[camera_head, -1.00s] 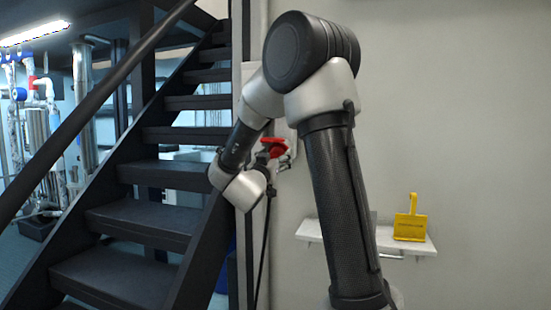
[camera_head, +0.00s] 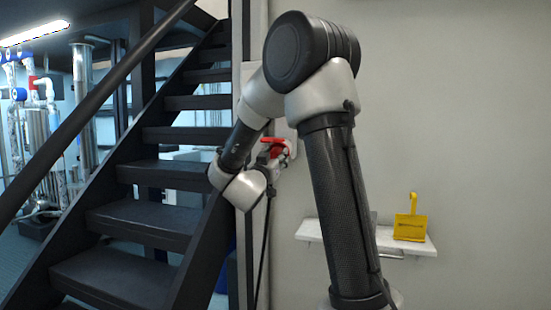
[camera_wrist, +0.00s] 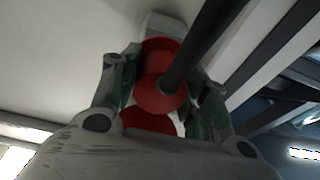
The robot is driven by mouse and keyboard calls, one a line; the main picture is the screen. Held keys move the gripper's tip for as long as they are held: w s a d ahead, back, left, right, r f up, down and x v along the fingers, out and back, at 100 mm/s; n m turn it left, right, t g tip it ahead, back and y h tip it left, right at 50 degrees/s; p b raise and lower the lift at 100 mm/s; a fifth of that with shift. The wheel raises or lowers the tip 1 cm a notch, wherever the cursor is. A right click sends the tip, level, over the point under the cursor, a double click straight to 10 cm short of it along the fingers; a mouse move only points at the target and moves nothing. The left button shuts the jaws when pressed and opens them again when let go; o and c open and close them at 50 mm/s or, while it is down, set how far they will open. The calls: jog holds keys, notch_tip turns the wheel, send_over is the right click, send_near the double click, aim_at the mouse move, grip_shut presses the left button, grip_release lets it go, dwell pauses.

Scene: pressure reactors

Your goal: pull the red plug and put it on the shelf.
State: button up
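The red plug (camera_head: 273,147) is at the pale wall fitting, beside the staircase. In the wrist view, the plug (camera_wrist: 160,95) shows as rounded red parts with a dark cable running from it to the upper right. My gripper (camera_head: 284,153) is at the plug in the head view, partly hidden by it. In the wrist view, the two fingers of my gripper (camera_wrist: 162,85) stand on either side of the plug, very close to it. I cannot tell whether both pads touch it. The white shelf (camera_head: 310,230) is on the wall at the lower right, partly hidden behind my arm.
A yellow holder (camera_head: 411,226) stands on the right part of the shelf. The dark staircase (camera_head: 150,215) with its handrail (camera_head: 90,105) is close on the left of my gripper. The wall right of my arm is bare above the shelf.

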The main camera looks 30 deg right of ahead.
aim_at(273, 152)
jog(key=shift+c, duration=0.9)
jog(key=v, duration=0.6)
dwell(0.7)
jog(key=shift+r, duration=0.1)
jog(key=shift+s+a+r+n+t+y, duration=0.1)
jog(key=shift+s+r+n+t+y, duration=0.1)
jog(key=shift+r, duration=0.3)
jog(key=shift+s+r+n+t+y, duration=0.1)
jog(key=shift+r+t+y, duration=0.1)
jog(key=shift+r, duration=0.35)
jog(key=w+a+f+n+t+y, duration=0.3)
jog(key=a+f, duration=0.4)
jog(key=f, duration=0.6)
jog(key=w+a+f+n+t+y, duration=0.3)
jog(key=a+f+y, duration=0.3)
jog(key=f, duration=0.7)
jog(key=a, duration=0.2)
jog(key=shift+w+a+y, duration=0.25)
jog(key=shift+y, duration=0.05)
